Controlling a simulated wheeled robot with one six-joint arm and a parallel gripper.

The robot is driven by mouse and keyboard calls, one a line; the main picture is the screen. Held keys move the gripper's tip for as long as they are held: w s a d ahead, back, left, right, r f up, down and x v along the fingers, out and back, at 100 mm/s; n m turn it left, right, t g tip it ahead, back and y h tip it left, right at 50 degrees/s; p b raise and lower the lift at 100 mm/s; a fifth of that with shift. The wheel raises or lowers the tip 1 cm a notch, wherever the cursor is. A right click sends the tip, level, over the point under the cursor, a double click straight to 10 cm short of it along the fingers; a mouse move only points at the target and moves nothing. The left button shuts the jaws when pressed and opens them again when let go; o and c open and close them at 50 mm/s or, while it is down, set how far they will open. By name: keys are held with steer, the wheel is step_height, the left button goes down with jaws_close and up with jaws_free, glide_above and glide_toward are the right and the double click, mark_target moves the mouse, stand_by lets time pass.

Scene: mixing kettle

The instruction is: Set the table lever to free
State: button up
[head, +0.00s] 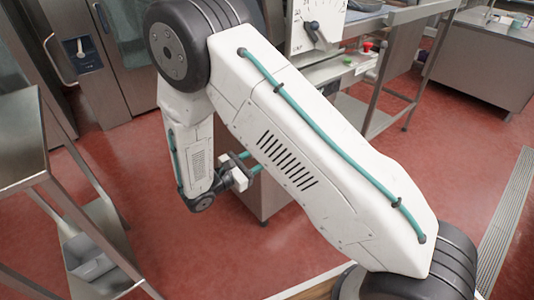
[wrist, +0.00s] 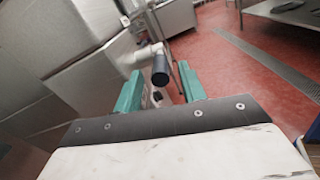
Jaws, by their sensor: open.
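A lever with a light shaft and a black cylindrical grip (wrist: 160,68) shows in the wrist view, likely the table lever. In that picture the grip lies between the teal fingers of my gripper (wrist: 160,82), near their tips. The fingers are apart, and I see no clear contact with the grip. I cannot tell the depth between them or read any lever marking. In the head view my gripper (head: 251,163) is low, beside a grey metal box (head: 262,202). I cannot make out the lever there; my arm covers much of that area.
A white panel with a dial and black pointer (head: 316,35) stands behind my arm, with a red button (head: 367,46) and a green button (head: 347,60) nearby. A steel table (head: 22,150) stands at left. Red floor (head: 445,165) is open at right, beside a drain grate (head: 508,215).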

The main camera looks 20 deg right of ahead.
steer(key=shift+x, duration=1.95)
